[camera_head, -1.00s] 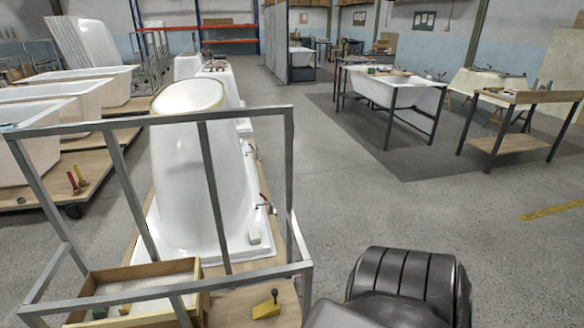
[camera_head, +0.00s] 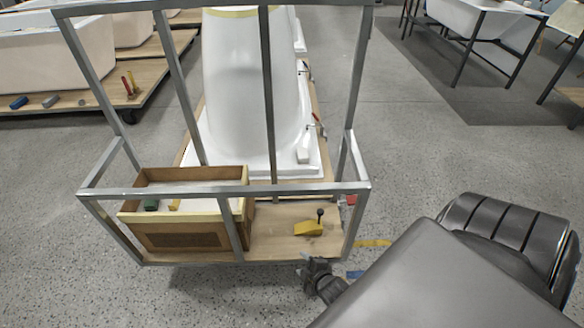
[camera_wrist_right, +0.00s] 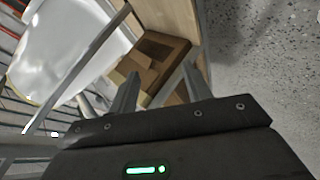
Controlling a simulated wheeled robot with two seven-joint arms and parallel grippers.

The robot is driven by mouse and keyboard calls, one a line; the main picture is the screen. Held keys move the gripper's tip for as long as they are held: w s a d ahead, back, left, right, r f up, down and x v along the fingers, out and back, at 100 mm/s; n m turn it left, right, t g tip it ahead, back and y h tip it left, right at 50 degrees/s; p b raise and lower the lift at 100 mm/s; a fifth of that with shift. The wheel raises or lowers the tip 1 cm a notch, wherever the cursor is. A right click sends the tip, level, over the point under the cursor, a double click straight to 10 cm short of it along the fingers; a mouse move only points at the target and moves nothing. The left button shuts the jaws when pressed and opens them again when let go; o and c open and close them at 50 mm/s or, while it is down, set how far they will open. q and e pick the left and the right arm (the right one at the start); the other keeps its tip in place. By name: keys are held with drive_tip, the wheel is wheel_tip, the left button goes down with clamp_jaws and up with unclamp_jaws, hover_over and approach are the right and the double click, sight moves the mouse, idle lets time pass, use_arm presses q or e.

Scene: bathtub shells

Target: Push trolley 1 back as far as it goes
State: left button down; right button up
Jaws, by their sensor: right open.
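A trolley (camera_head: 284,246) with a grey metal frame and wooden deck stands straight in front of me; I see no number on it. A white tub shell (camera_head: 240,80) stands on its deck. My right gripper (camera_head: 312,266) is low at the trolley's near right corner, just below the deck edge; I cannot tell whether it touches. In the right wrist view its two fingers (camera_wrist_right: 158,88) are apart with nothing between them, and the trolley's deck and wooden box lie beyond. My left gripper is not in view.
A wooden box (camera_head: 180,240) and a yellow wedge (camera_head: 309,229) sit on the near end of the deck. Another low trolley with tubs (camera_head: 70,105) stands at the left. A tub on a dark stand (camera_head: 478,25) is far right.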

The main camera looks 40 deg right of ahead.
drive_tip(key=w+d+r+n+t+h+b, duration=0.1)
drive_tip(key=w+r+t+b, duration=0.1)
drive_tip(key=r, duration=0.3)
drive_tip(key=w+d+r+n+t+b, duration=0.1)
drive_tip(key=w+d+r+n+t, duration=0.15)
drive_tip(key=r, duration=0.25)
drive_tip(key=n+t+h+b, duration=0.1)
drive_tip(key=t+h+b, duration=0.1)
drive_tip(key=b, duration=0.1)
approach(293, 186)
drive_tip(key=f, duration=0.2)
drive_tip(key=x, duration=1)
drive_tip(key=shift+w+d+r, duration=0.2)
drive_tip(key=shift+w+d, duration=0.1)
drive_tip(key=shift+d, duration=0.05)
drive_tip(key=shift+w, duration=0.2)
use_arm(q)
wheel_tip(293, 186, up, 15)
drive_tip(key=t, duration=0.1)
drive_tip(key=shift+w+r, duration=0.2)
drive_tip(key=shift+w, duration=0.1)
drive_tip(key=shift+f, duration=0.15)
use_arm(e)
clamp_jaws()
